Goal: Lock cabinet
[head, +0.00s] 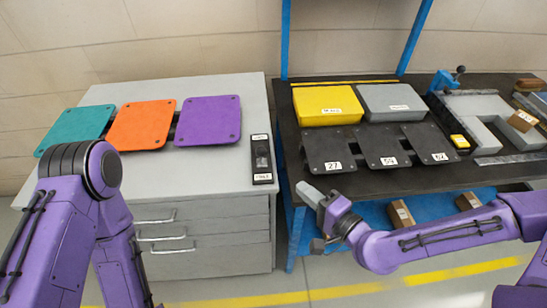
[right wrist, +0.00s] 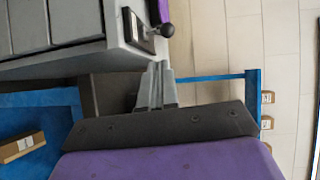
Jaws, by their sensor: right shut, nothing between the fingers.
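The grey cabinet (head: 225,190) stands at left in the head view, its drawers looking shut. A black labelled lock panel (head: 261,158) lies on the right edge of its top. In the right wrist view the panel (right wrist: 135,28) carries a lever with a black ball knob (right wrist: 168,31), standing out from the surface. My right gripper (head: 308,193) is shut and empty, right of the cabinet and in front of the workbench. In the right wrist view its fingertips (right wrist: 158,66) point toward the panel and knob, apart from both. My left arm crosses the cabinet's left side; its gripper is out of view.
Teal (head: 75,128), orange (head: 143,124) and purple (head: 208,120) plates lie on the cabinet. The blue-framed workbench (head: 365,183) stands close at right with several plates and a clamp (head: 443,82). Cartons (head: 400,213) sit on its lower shelf. A narrow gap separates bench and cabinet.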

